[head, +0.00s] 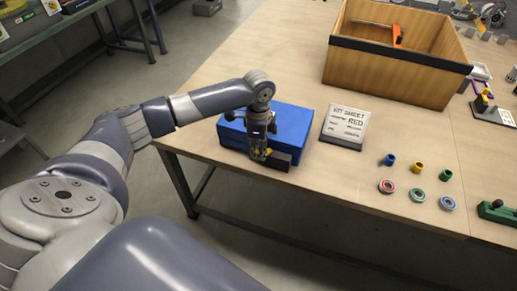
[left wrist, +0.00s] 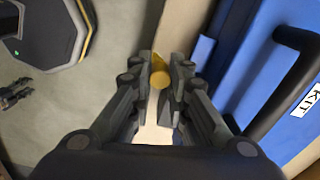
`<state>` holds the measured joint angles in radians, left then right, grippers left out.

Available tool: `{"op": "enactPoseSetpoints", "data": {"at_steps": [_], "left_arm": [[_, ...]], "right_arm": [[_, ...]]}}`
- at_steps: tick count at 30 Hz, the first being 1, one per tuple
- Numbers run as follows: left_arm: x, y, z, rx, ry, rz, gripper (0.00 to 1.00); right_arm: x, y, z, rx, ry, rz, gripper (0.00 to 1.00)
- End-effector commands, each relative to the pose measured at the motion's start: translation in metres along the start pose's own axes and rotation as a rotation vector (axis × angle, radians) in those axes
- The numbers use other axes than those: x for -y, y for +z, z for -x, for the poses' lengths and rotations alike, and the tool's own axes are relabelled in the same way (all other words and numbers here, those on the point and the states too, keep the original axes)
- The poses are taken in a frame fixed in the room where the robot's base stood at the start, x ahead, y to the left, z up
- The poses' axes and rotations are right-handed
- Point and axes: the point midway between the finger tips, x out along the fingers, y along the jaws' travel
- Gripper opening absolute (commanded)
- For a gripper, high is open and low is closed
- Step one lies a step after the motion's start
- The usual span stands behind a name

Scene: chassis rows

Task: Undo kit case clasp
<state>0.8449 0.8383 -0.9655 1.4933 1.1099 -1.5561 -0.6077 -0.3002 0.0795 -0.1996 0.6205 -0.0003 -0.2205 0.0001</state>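The blue kit case (head: 292,122) lies closed near the table's left corner. In the left wrist view its blue face (left wrist: 262,60) is at the right, with a black handle (left wrist: 283,88) and a white KIT label. My left gripper (head: 262,154) is at the case's front side, pointing down. In the left wrist view a small yellow clasp (left wrist: 159,77) sits between the fingertips of the gripper (left wrist: 161,70), which appear to touch it on both sides. The fingers hide how the clasp meets the case. My right gripper is not in view.
Several coloured cylinders and rings, such as a red ring (head: 387,186), lie further right. A large wooden box (head: 390,70) stands behind. The table's front edge runs close below the case.

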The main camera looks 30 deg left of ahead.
Motion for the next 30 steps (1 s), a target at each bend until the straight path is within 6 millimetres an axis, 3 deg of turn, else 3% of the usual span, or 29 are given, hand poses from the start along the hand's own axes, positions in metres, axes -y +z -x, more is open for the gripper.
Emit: {"op": "enactPoseSetpoints", "data": {"at_steps": [11, 30], "left_arm": [[-0.001, -0.001, 0.003, 0.0, 0.001, 0.027, 0.0], [-0.011, -0.017, 0.006, -0.001, 0.003, 0.433, 0.0]], "right_arm": [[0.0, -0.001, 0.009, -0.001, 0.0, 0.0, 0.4], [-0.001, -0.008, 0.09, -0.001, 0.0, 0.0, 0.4]]}}
